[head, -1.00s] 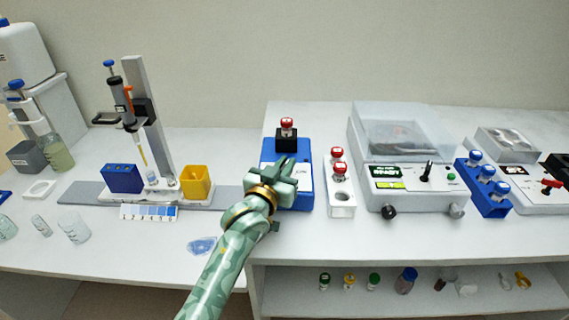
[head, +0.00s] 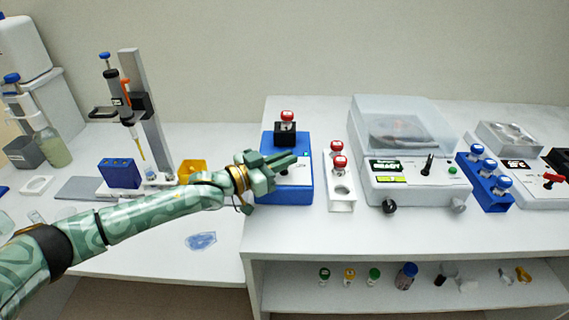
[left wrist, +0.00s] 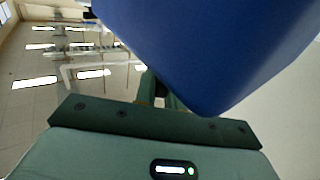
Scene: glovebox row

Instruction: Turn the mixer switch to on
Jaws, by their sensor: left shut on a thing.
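The mixer (head: 302,201) is a blue box with a white top panel. A black holder (head: 285,139) at its back carries a red-capped vial (head: 287,117). My left gripper (head: 286,163) reaches in from the left, over the front part of the mixer's top. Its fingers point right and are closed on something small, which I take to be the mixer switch. The fingers hide the switch, so its setting cannot be read. A small teal spot (head: 305,154) shows on the panel. In the left wrist view the mixer's blue body (left wrist: 205,45) fills the upper part. My right gripper is not in view.
A white rack (head: 341,200) with red-capped vials stands just right of the mixer. A clear-lidded machine (head: 410,185) and a blue rack (head: 484,183) stand farther right. A yellow box (head: 192,168) and pipette stand (head: 145,110) are behind my left arm.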

